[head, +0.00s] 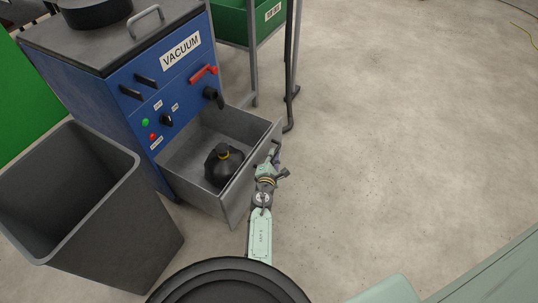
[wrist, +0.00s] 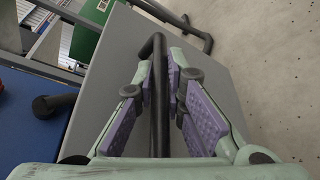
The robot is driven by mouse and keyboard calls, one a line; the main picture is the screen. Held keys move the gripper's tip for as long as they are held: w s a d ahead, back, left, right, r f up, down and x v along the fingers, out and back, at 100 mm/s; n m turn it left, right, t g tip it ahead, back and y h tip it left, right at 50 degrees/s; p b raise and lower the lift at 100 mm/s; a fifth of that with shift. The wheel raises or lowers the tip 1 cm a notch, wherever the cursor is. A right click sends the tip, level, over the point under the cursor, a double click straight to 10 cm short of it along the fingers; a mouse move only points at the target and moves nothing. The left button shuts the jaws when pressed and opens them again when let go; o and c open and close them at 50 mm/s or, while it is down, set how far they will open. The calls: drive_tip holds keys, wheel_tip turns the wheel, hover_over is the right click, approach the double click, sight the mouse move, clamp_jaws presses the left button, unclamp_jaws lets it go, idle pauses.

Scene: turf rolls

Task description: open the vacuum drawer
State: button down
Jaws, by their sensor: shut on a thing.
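The blue vacuum cabinet (head: 178,82) stands at the upper left in the head view, with a VACUUM label on its front. Its grey drawer (head: 236,190) is pulled well out, and a black bottle with a yellow collar (head: 224,166) stands inside. My gripper (head: 274,160) is at the drawer's front panel. In the wrist view, my gripper (wrist: 160,95) has its purple pads on both sides of the dark bar handle (wrist: 158,50), shut on it. The grey drawer front (wrist: 215,72) lies behind the handle.
A grey open bin (head: 98,215) stands left of the drawer, close to the cabinet. The concrete floor (head: 400,140) to the right is clear.

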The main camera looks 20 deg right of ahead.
drive_tip(key=shift+s+d, duration=0.45)
drive_tip(key=shift+s, duration=0.15)
drive_tip(key=c, duration=1.7)
unclamp_jaws()
drive_tip(key=shift+o, duration=0.2)
drive_tip(key=shift+r, duration=0.15)
wheel_tip(320, 180, up, 10)
